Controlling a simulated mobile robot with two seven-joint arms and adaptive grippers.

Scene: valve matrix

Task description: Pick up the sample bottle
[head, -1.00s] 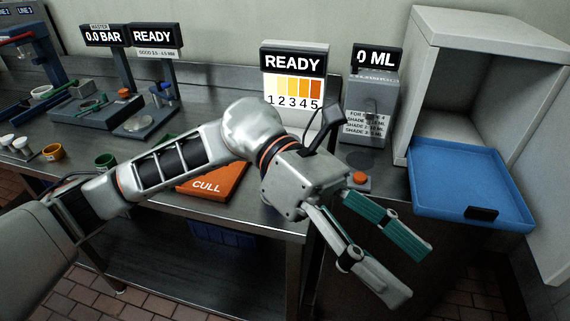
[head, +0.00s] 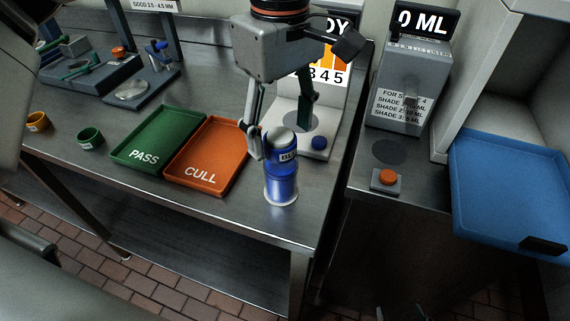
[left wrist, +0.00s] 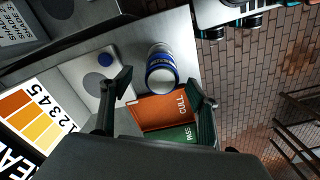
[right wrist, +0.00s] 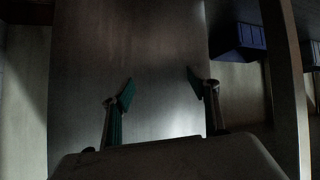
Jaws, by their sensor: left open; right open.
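The sample bottle, a blue bottle (head: 282,182) with a grey cap and a partly readable label, stands upright on the steel bench near its front right corner. It also shows in the left wrist view (left wrist: 161,72), framed between the fingertips and beyond them. My left gripper (head: 280,133) is open and points down at the bottle from behind and above; one finger overlaps the bottle's left edge, and contact cannot be told.
Orange CULL tray (head: 208,158) and green PASS tray (head: 157,139) lie left of the bottle. The shade-card station (head: 313,143) stands close behind it. A dispenser (head: 405,100), orange button (head: 387,176) and blue tray (head: 510,190) are on the right.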

